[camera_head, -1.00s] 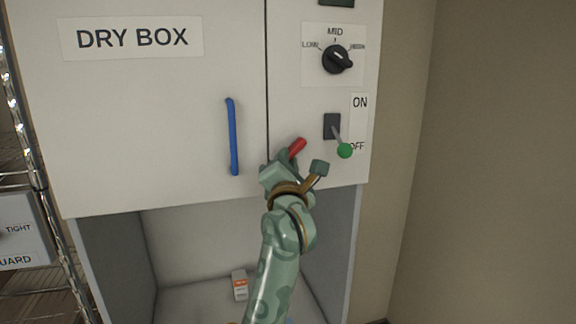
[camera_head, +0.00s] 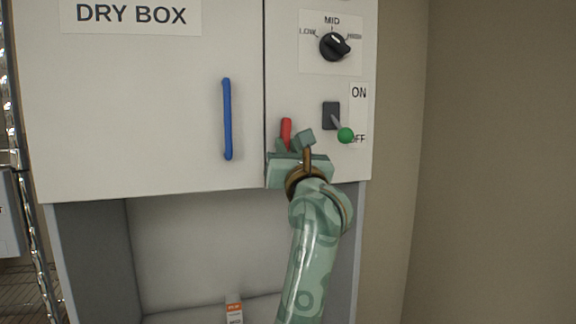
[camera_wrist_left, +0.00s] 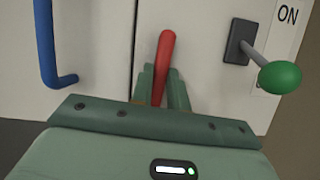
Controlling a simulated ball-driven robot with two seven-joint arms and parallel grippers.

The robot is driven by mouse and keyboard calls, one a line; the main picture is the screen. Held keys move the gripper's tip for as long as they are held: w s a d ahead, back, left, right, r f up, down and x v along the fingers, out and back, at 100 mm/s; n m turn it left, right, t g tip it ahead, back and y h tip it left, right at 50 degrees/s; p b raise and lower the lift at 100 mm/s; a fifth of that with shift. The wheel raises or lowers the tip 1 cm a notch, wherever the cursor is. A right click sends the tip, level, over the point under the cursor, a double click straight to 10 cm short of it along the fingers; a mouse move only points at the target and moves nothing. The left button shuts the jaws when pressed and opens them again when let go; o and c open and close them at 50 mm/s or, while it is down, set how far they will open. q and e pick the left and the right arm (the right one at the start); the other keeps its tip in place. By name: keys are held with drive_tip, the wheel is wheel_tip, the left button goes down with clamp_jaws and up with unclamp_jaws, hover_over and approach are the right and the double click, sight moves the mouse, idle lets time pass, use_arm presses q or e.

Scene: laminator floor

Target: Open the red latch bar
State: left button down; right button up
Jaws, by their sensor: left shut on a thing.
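The red latch bar (camera_head: 286,130) is on the white cabinet front, just right of the door seam. It stands almost upright in the head view. In the left wrist view the red latch bar (camera_wrist_left: 165,62) leans slightly right at its top. My left gripper (camera_head: 291,146) is shut on its lower part, and the fingers (camera_wrist_left: 161,88) sit on either side of it. The bar's lower end and pivot are hidden by the gripper. My right gripper is in neither view.
The dry box door (camera_head: 150,110) is closed and has a blue handle (camera_head: 227,120). A toggle switch with a green knob (camera_head: 346,135) stands close to the right of my gripper. A black dial (camera_head: 334,46) is above. An open bay below holds a small orange-and-white box (camera_head: 234,312).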

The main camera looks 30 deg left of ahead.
use_arm(q)
drive_tip(key=shift+n+g+b, duration=0.3)
drive_tip(key=shift+n+b, duration=0.2)
drive_tip(key=shift+n, duration=0.2)
drive_tip(key=shift+y, duration=0.4)
drive_tip(key=shift+r, duration=0.1)
drive_tip(key=c, duration=1.4)
unclamp_jaws()
drive_tip(key=shift+w, duration=0.1)
drive_tip(key=shift+o, duration=0.2)
drive_tip(key=shift+a, duration=0.1)
